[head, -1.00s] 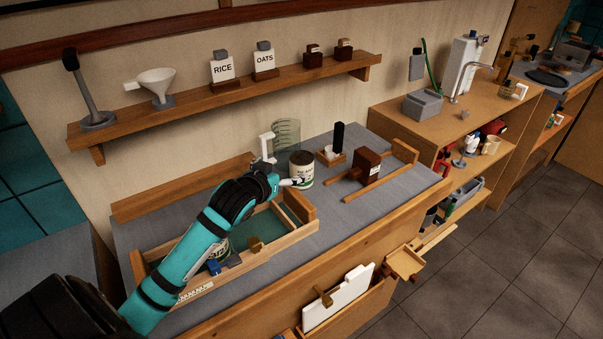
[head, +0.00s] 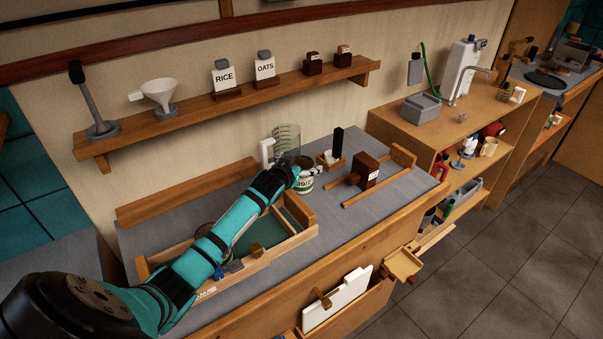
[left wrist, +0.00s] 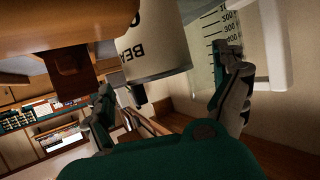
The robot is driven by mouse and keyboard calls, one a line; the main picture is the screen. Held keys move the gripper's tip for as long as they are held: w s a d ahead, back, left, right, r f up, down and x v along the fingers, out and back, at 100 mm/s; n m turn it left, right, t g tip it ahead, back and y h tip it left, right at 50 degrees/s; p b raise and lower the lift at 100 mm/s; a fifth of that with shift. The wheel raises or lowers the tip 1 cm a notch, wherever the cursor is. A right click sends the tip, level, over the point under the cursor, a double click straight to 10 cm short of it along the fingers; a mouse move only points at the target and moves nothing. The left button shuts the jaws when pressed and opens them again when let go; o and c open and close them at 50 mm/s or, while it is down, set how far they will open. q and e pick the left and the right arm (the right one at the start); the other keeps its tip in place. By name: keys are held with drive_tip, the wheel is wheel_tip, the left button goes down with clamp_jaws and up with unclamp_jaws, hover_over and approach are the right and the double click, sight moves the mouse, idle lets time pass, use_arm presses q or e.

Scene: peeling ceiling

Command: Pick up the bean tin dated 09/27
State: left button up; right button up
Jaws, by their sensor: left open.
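A bean tin (head: 306,185) with a white label stands on the grey counter beside the jug; the date print on it is too small to read surely. In the left wrist view, the tin (left wrist: 150,55) shows upside down with the letters "BEA". My left gripper (left wrist: 170,95) is open, its fingers spread on either side below the tin in that picture, with no grip on it. In the head view, my left gripper (head: 316,173) is right at the tin and partly covers it. My right gripper is not in view.
A clear measuring jug (head: 287,138) stands close behind the tin. A wooden tray (head: 300,236) lies under my left arm, its contents mostly hidden. A brown block (head: 364,170) between wooden rails and a small caddy (head: 329,158) stand to the right. A shelf (head: 230,103) runs above.

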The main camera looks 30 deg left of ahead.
use_arm(q)
drive_tip(key=shift+w+a+f, duration=0.1)
drive_tip(key=shift+w+f, duration=0.15)
drive_tip(key=shift+w, duration=0.35)
drive_tip(key=shift+s, duration=0.1)
drive_tip(key=shift+c, duration=0.4)
